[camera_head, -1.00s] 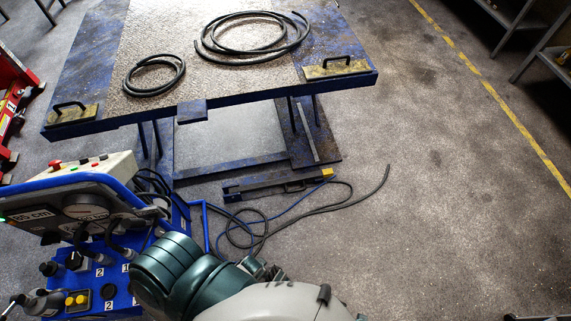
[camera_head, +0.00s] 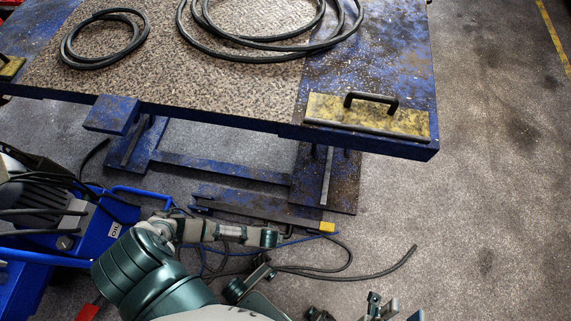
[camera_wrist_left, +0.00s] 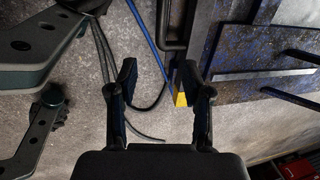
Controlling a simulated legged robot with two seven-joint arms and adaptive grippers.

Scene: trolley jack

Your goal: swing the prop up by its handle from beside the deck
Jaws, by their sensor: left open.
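The prop (camera_head: 262,207) is a dark blue bar with a yellow end, lying low along the floor beside the deck (camera_head: 375,140). Its small dark handle (camera_head: 289,230) sticks out on the near side, partly behind my left forearm; in the left wrist view the handle (camera_wrist_left: 172,48) is a black loop near the yellow end. My left gripper (camera_wrist_left: 163,75) is open and empty, its fingers framing the floor just short of the handle and yellow end. My right gripper (camera_head: 381,307) shows only in part at the bottom edge, away from the prop; its opening is unclear.
Loose cables (camera_head: 345,272) lie on the floor near the prop. A blue control unit (camera_head: 95,235) stands at the left. Coiled hoses (camera_head: 270,45) and a yellow plate with a handle (camera_head: 370,115) are on the deck. The floor at right is clear.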

